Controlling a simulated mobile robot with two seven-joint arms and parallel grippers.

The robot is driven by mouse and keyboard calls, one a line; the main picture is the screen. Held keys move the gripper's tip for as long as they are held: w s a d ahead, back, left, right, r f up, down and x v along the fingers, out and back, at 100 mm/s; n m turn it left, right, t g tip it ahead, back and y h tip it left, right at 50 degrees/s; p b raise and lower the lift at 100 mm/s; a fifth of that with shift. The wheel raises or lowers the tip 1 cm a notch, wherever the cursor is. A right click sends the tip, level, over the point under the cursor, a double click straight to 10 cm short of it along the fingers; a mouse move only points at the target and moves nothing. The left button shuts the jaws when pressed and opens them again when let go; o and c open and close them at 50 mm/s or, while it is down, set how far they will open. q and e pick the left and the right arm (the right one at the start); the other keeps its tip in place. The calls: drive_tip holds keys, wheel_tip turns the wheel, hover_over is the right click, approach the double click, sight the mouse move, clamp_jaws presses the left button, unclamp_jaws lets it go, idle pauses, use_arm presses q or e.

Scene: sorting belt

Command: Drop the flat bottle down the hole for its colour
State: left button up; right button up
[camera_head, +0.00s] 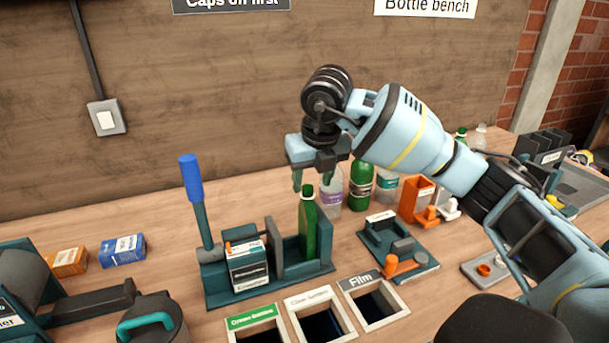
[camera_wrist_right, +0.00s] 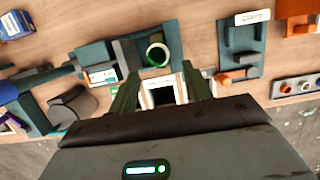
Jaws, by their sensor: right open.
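A green bottle (camera_head: 308,228) stands upright in the dark teal crusher (camera_head: 222,297), beside its grey plate. It has no cap that I can see. In the right wrist view its round green mouth (camera_wrist_right: 157,52) shows from above. My right gripper (camera_head: 312,178) is open and empty above and close to the bottle's top; its two fingers also show in the wrist view (camera_wrist_right: 160,92). Three framed holes lie in front: one with a green label (camera_head: 252,322), a clear-bottle one (camera_head: 308,298) and Film (camera_head: 361,281). My left gripper is out of view.
The crusher's blue-handled lever (camera_head: 190,178) rises at its left. A clear bottle (camera_head: 330,192) and a capped green bottle (camera_head: 361,185) stand behind. A teal fixture with an orange handle (camera_head: 405,264) sits right of the crusher. Orange (camera_head: 68,262) and blue (camera_head: 122,250) boxes lie left.

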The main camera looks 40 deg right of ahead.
sight(308, 201)
drive_tip(key=shift+f, duration=0.6)
drive_tip(key=x, duration=0.4)
drive_tip(key=shift+w+f, duration=0.2)
drive_tip(key=shift+f, duration=0.2)
drive_tip(key=shift+w+f, duration=0.2)
drive_tip(key=shift+f, duration=0.45)
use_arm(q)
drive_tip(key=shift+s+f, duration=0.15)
use_arm(e)
drive_tip(key=shift+f, duration=0.25)
drive_tip(key=c, duration=1)
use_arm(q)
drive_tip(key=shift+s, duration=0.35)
use_arm(e)
drive_tip(key=shift+r, duration=0.15)
drive_tip(key=shift+c, duration=0.3)
drive_tip(key=shift+r, duration=0.1)
